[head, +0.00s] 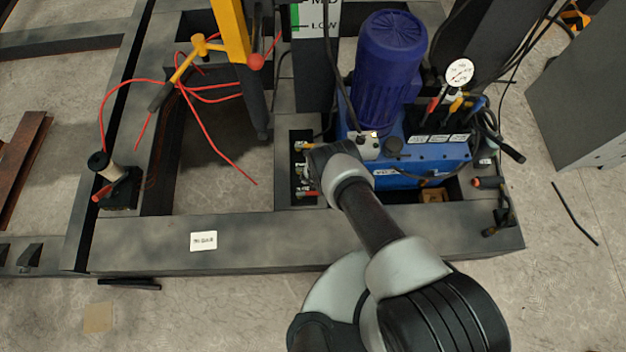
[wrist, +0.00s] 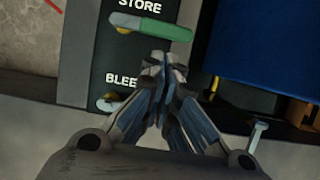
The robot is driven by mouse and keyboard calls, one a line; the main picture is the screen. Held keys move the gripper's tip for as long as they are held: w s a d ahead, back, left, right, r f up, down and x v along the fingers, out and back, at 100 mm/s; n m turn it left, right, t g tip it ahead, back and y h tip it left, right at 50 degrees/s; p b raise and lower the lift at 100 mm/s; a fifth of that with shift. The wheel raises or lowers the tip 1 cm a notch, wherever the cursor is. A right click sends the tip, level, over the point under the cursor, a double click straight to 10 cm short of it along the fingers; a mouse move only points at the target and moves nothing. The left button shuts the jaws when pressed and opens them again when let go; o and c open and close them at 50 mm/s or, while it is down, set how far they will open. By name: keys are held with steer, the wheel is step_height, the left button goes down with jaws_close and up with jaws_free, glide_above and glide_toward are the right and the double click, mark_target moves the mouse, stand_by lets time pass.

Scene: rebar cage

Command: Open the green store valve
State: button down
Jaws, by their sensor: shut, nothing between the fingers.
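The green store valve handle (wrist: 165,29) shows at the top of the wrist view, under the "STORE" label. It extends to the right, tilted slightly downward, from a pale lever and brass-coloured hub on a dark panel (wrist: 75,60). My gripper (wrist: 165,64) is shut and empty, its tips a little below the handle in the picture. I cannot tell whether they touch it. A second lever (wrist: 108,103), by a partly covered "BLEE" label, is partly hidden by my left finger. In the head view my arm hides the green handle and the fingertips.
A blue pump unit (head: 450,150) with a motor (head: 388,70) and gauge (head: 460,72) stands right of the panel (head: 303,140). A yellow post (head: 232,30) and red cables (head: 205,125) are to its left. A dark frame beam (head: 140,258) runs in front.

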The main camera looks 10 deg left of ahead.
steer(key=shift+b+x, duration=1.85)
steer(key=shift+b, duration=0.25)
steer(key=shift+w+d+r+p, duration=0.15)
steer(key=shift+w+p, duration=0.1)
steer(key=shift+p, duration=0.25)
